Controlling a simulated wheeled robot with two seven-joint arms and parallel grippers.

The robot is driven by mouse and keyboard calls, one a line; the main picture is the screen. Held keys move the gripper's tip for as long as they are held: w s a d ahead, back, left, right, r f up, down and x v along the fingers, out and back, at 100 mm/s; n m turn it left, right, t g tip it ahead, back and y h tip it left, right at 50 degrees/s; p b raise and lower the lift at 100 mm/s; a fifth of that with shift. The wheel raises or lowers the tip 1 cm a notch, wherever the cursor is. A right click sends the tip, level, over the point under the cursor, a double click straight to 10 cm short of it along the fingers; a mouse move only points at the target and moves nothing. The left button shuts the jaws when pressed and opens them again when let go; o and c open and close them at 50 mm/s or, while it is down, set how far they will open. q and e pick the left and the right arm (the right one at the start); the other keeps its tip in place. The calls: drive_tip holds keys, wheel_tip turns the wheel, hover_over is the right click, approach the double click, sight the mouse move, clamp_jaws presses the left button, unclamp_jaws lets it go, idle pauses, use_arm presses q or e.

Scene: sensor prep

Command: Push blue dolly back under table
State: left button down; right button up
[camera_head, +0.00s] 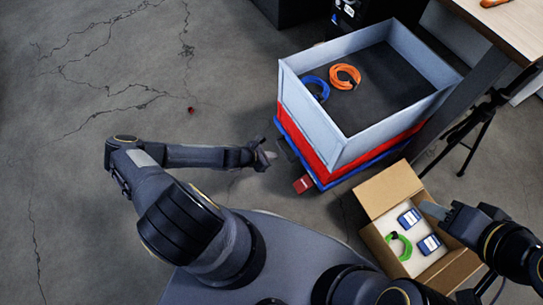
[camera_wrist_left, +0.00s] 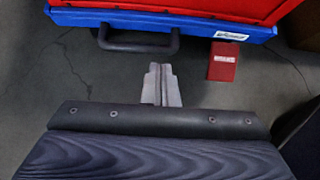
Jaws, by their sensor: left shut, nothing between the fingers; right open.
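The blue dolly (camera_head: 292,137) stands on the floor with a red crate (camera_head: 300,130) and an open grey bin (camera_head: 346,148) stacked on it. In the left wrist view the blue dolly (camera_wrist_left: 200,22) crosses the top, with a dark handle (camera_wrist_left: 138,44) on its near side. My left gripper (camera_head: 270,156) is shut and empty, just left of the dolly in the head view. In the left wrist view its fingertips (camera_wrist_left: 161,68) point toward the handle, apart from it. My right gripper (camera_head: 432,208) is open, over the cardboard box's right side. The table (camera_head: 515,25) is at the upper right.
The cardboard box (camera_head: 378,192) holds a green cable (camera_head: 398,246) and two blue-labelled items. The grey bin holds orange and blue cables. A small red box (camera_head: 304,184) lies by the dolly. A black tripod (camera_head: 476,124) stands right. The floor at left is mostly clear.

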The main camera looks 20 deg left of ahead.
sight(296, 152)
use_arm(q)
drive_tip(key=b+x, duration=0.2)
drive_tip(key=x, duration=0.4)
drive_tip(key=shift+f, duration=0.2)
drive_tip(key=w+d+b, duration=0.1)
drive_tip(key=w+d, duration=0.1)
drive_tip(key=w, duration=0.1)
drive_tip(key=shift+d, duration=0.2)
drive_tip(key=shift+w+d+r, duration=0.1)
drive_tip(key=shift+r, duration=0.05)
